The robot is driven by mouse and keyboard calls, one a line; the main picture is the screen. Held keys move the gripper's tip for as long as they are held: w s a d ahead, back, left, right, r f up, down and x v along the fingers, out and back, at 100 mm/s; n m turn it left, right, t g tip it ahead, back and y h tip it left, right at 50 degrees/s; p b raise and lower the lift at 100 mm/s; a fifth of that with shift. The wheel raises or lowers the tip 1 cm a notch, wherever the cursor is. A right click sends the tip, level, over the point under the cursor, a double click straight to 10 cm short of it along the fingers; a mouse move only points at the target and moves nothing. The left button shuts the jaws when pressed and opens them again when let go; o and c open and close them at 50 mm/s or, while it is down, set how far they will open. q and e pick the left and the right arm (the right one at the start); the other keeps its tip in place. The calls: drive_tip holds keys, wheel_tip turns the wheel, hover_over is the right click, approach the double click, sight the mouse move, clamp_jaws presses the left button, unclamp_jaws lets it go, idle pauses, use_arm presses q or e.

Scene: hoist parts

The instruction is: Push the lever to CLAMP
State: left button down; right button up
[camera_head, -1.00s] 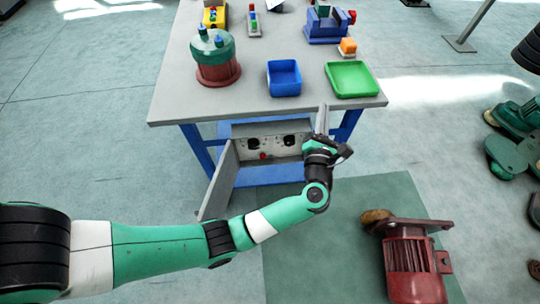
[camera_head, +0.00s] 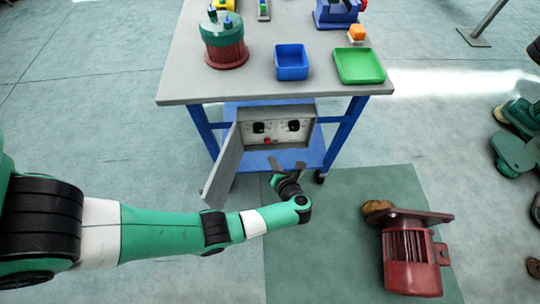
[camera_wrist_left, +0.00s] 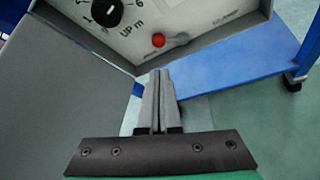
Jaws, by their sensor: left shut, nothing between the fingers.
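The open grey control box (camera_head: 276,132) hangs under the front of the workbench. It has two black dials and a red-knobbed lever (camera_head: 267,141) low on its panel. In the left wrist view the lever's red knob (camera_wrist_left: 158,40) points left of its grey pivot. Small lettering beside it is too blurred to read. My left gripper (camera_head: 287,165) is in front of and below the box. In the wrist view its fingers (camera_wrist_left: 157,78) are shut and empty, their tips below the red knob and apart from it. My right gripper is not in view.
The box's open door (camera_head: 222,168) stands out to the left of the panel. The blue lower shelf (camera_head: 248,161) lies below the box. On the bench are a blue bin (camera_head: 291,64) and a green tray (camera_head: 360,67).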

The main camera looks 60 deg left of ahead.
use_arm(q)
drive_tip(key=b+x, duration=0.3)
drive_tip(key=x, duration=0.6)
drive_tip(key=shift+d+b, duration=0.1)
drive_tip(key=shift+b, duration=0.25)
